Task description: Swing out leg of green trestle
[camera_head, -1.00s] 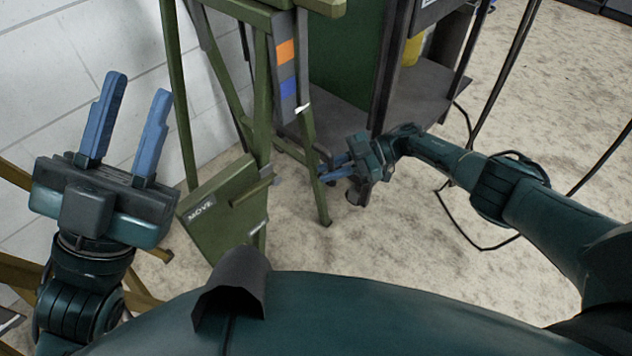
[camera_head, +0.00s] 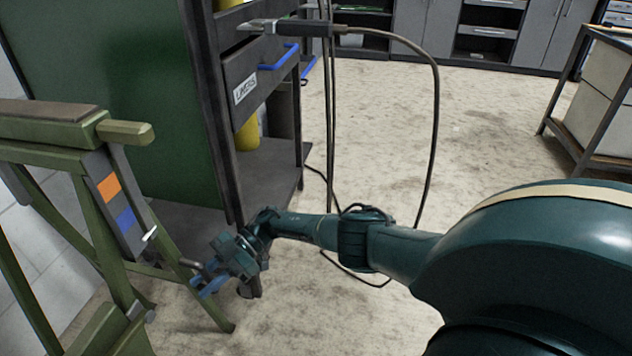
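The green trestle (camera_head: 62,131) stands at the left of the head view, with a brownish top and a bar end sticking out to the right. Its near right leg (camera_head: 180,272) slants down to the floor. An orange and a blue patch mark a grey plate on it. My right gripper (camera_head: 203,284) is beside this leg, low down, its blue fingers pointing left toward it. I cannot tell whether the fingers touch the leg or how far apart they are. My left gripper is out of view.
A dark cabinet (camera_head: 215,120) with a labelled drawer and blue handle (camera_head: 279,57) stands behind the trestle. A black cable (camera_head: 436,120) hangs to the floor. A framed cart (camera_head: 590,110) is at the right. The pale floor (camera_head: 480,120) between is clear.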

